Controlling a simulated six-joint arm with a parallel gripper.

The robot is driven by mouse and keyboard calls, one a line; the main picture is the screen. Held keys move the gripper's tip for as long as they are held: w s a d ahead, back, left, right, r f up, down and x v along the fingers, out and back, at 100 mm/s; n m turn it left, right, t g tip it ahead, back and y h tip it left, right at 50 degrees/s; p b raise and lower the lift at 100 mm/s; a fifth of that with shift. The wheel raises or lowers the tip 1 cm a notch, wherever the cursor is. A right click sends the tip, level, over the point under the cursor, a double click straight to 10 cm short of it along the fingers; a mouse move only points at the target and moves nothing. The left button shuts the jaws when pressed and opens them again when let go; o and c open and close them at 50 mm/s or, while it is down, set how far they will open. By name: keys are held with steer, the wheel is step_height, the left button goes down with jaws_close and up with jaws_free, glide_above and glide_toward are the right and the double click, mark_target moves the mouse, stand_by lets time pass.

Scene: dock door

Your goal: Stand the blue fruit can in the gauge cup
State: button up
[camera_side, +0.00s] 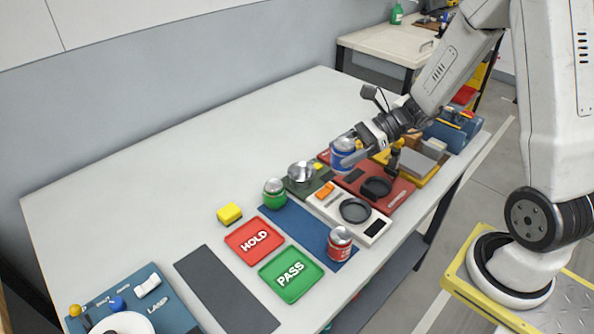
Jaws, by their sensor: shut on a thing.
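The blue fruit can (342,158) has a silver top and stands about upright at the back of the red station. My gripper (353,153) is shut on the can, reaching it from the right. I cannot tell whether the can's base touches what is below; its lower part is partly hidden. A dark round cup (376,187) sits on the red base (400,199), beside a black post; it looks like the gauge cup. It appears empty and lies in front and to the right of the can.
A white scale (326,203) with a dark round pan stands left of the red base. A red can (340,243) and a green can (274,193) are on a blue mat (300,231). The back of the table is clear.

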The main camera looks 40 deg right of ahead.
steer(key=shift+s+d+r, duration=0.2)
steer(key=shift+d+r, duration=0.05)
steer(key=shift+d, duration=0.2)
steer(key=w+f, duration=0.4)
steer(key=w, duration=0.5)
glide_above(303, 164)
steer(key=s+a, duration=0.2)
steer(key=s, duration=0.1)
steer(key=shift+w+f, duration=0.2)
steer(key=shift+f, duration=2.5)
steer(key=shift+f, duration=0.1)
steer(key=shift+w+f, duration=0.25)
steer(key=shift+f, duration=1.5)
steer(key=shift+f, duration=0.4)
